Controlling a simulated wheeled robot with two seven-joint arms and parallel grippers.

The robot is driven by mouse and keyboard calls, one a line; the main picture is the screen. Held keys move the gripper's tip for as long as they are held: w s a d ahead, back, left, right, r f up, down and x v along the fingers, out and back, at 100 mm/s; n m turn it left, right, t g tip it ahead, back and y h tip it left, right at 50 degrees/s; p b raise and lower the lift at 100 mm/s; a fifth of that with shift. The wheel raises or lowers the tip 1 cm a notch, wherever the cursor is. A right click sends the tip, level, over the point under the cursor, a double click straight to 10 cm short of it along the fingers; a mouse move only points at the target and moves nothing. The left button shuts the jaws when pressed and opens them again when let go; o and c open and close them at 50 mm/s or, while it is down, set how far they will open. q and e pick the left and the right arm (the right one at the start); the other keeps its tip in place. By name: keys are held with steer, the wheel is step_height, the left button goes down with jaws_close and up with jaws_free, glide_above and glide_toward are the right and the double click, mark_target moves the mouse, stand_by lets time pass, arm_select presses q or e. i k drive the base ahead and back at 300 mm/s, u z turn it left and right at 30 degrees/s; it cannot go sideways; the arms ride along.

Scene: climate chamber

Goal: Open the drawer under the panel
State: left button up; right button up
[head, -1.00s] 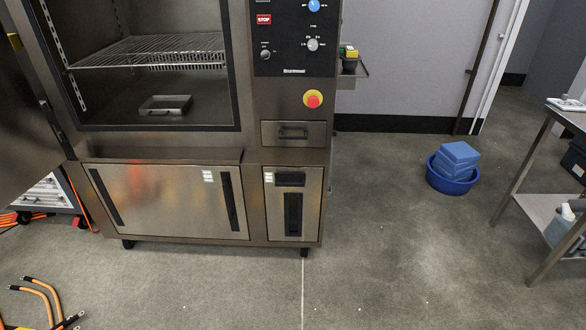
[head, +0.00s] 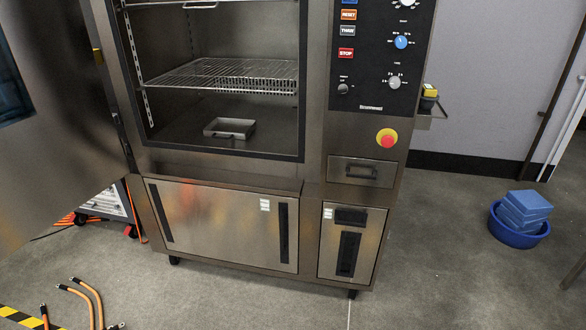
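The control panel (head: 383,50) is on the right column of the steel climate chamber, with dials, coloured buttons and a red stop knob (head: 387,138) on a yellow ring below it. The drawer (head: 352,182) sits under the panel and the stop knob. Its steel front is flush with the column, so it looks closed. A dark bar handle (head: 362,172) is on its front. Neither of my grippers shows in the head view.
The chamber's large door (head: 60,130) stands open at the left. A blue tub (head: 518,236) with blue blocks stands on the floor at right. Orange cables (head: 85,297) lie front left. The floor in front of the lower panels is mostly clear.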

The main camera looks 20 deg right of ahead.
mark_target(342, 170)
steer(key=u, duration=0.25)
steer(key=i, duration=0.85)
steer(key=z, duration=0.2)
